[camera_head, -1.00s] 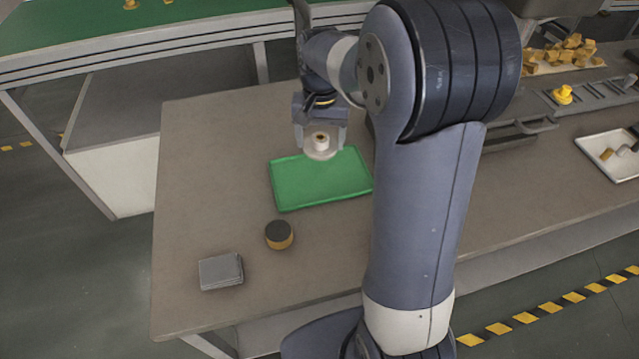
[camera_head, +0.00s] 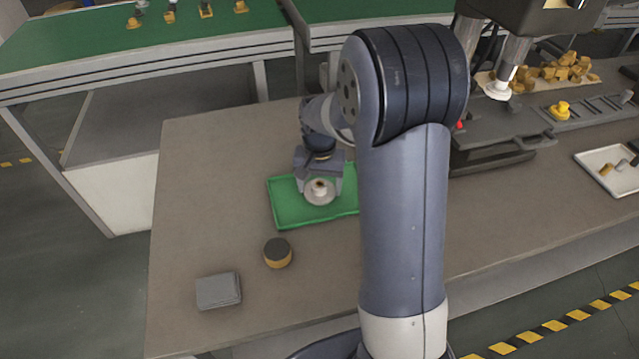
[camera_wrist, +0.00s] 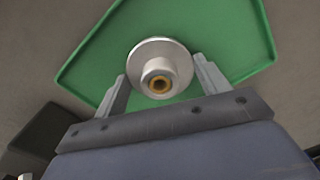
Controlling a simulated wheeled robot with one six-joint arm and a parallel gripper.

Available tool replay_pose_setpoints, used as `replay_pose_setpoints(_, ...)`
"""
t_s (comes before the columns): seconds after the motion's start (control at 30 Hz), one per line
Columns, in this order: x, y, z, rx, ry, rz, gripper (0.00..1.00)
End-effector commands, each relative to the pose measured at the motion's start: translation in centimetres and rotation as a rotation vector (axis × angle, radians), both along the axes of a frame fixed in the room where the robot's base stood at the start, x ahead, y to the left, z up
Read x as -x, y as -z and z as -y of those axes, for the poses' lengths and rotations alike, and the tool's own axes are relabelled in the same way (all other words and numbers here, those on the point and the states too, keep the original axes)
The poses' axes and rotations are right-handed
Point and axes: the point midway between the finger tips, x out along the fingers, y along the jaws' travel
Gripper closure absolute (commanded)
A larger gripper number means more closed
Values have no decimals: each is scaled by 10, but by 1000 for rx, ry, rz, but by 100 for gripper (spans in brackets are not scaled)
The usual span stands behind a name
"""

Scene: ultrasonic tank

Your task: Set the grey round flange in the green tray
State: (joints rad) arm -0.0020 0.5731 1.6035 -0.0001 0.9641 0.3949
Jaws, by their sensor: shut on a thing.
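The grey round flange (camera_head: 319,192) is a pale disc with a raised hub and a brass-coloured bore. My gripper (camera_head: 320,187) is shut on it, with one finger on each side. In the wrist view the flange (camera_wrist: 158,66) sits between the fingertips of my gripper (camera_wrist: 160,80). The green tray (camera_head: 287,213) is a shallow rectangle on the table, and the flange is over its inside. The tray (camera_wrist: 222,28) also shows behind the flange in the wrist view. I cannot tell whether the flange touches the tray floor. My arm hides the tray's right end.
A round black-and-brass piece (camera_head: 278,253) and a stack of grey plates (camera_head: 218,290) lie on the table (camera_head: 190,200) in front of the tray. A white tray (camera_head: 607,178) with small parts is at far right. The table left of the green tray is clear.

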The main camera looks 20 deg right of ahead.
Motion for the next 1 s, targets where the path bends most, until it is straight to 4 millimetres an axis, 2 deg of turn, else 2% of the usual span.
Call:
replay_pose_setpoints(0.17, 0, 3, 0, 0, 0, 0, 62)
replay_pose_setpoints(0.2, 0, 3, 0, 0, 0, 0, 28)
replay_pose_setpoints(0.43, 0, 3, 0, 0, 0, 0, 9)
replay_pose_setpoints(0.77, 0, -2, 0, 0, 0, 0, 8)
replay_pose_setpoints(0.87, -1, -13, 0, 0, 0, 2, 8)
replay_pose_setpoints(1.0, -1, -43, 0, 0, 0, 6, 8)
